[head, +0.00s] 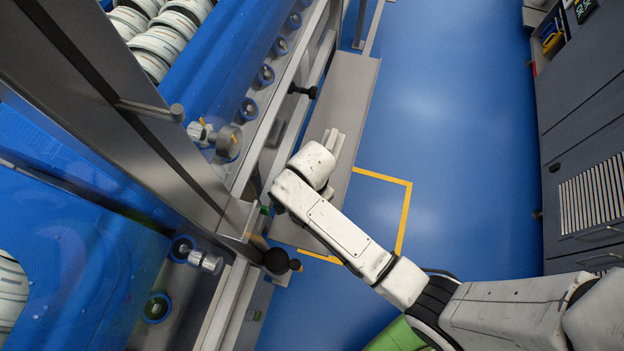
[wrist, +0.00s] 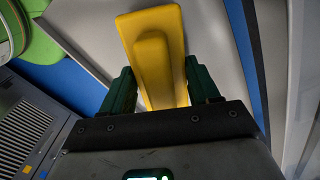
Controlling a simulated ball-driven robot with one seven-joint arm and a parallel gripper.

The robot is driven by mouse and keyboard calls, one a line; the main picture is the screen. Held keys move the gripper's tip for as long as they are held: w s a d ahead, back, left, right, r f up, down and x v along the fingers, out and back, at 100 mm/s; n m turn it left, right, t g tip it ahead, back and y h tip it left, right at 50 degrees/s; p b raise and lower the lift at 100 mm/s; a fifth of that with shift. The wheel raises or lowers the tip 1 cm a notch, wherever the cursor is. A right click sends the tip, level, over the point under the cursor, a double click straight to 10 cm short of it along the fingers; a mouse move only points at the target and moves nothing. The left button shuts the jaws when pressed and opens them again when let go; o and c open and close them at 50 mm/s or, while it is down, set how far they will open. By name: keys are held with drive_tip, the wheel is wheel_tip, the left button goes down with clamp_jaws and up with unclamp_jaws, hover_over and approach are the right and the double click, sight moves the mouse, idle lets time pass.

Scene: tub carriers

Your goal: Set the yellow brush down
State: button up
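The yellow brush (wrist: 155,55) shows in the wrist view, with a wide end at the top and a raised middle part. It lies between the two dark green fingers of my gripper (wrist: 160,85), which appear to meet its sides. Behind it is a flat grey surface (wrist: 215,45); I cannot tell whether the brush touches it. In the head view my gripper (head: 334,141) is over the long grey step (head: 345,95) beside the machine. The brush is hidden there by my arm.
The blue machine with metal rails (head: 262,130) and protruding knobs (head: 228,141) runs along the left. A yellow line (head: 408,210) marks the blue floor (head: 450,150), which is open in the middle. Dark cabinets (head: 580,120) stand at the right.

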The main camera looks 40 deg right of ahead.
drive_tip(key=o, duration=0.4)
drive_tip(key=shift+r, duration=0.15)
wheel_tip(320, 180, up, 12)
drive_tip(key=s+d+n, duration=0.4)
drive_tip(key=s+n, duration=0.3)
drive_tip(key=s, duration=0.1)
drive_tip(key=s+d+n+t, duration=0.1)
drive_tip(key=s+d+n, duration=0.4)
drive_tip(key=s+n, duration=0.2)
drive_tip(key=shift+s+n, duration=0.35)
drive_tip(key=shift+n, duration=0.05)
